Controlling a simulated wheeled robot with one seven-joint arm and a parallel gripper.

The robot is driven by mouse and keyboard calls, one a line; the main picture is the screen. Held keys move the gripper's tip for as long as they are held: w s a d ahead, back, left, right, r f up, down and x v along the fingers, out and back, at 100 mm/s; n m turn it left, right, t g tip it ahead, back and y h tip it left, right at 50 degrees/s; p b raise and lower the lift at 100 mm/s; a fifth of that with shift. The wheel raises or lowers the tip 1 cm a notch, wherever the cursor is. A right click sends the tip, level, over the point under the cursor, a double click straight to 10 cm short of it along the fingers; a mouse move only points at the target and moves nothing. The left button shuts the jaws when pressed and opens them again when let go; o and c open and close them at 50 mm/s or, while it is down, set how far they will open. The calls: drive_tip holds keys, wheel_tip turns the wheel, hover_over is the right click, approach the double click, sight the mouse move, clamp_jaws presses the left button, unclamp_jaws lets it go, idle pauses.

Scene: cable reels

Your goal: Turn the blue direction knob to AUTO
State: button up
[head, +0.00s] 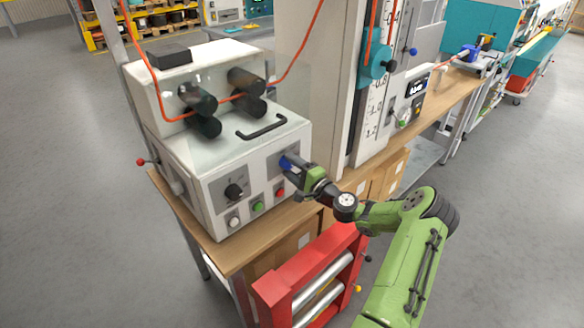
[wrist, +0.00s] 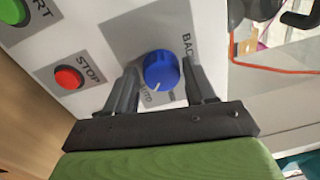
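The blue direction knob (wrist: 161,70) sits on a grey plate on the white machine's front, and its blue edge shows in the head view (head: 286,162). In the wrist view, its white pointer line slants down-left toward the label AUTO (wrist: 148,98). Part of a label reading "BAC" (wrist: 187,46) is at the knob's upper right; the rest is hidden by a finger. My gripper (wrist: 160,68) has one finger on each side of the knob. A narrow gap shows at the left finger; contact at the right finger is hard to tell. The head view also shows my gripper (head: 293,168) at the panel.
A red STOP button (wrist: 67,77) and a green START button (wrist: 12,12) are beside the knob. The white machine (head: 225,160) also carries a black knob (head: 234,191) and a black handle (head: 261,126). A red frame with rollers (head: 275,285) stands below my arm.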

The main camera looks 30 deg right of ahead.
drive_tip(key=shift+o, duration=0.9)
drive_tip(key=s+d, duration=0.2)
drive_tip(key=s, duration=1.3)
drive_tip(key=shift+s+f, duration=0.25)
drive_tip(key=shift+s, duration=0.05)
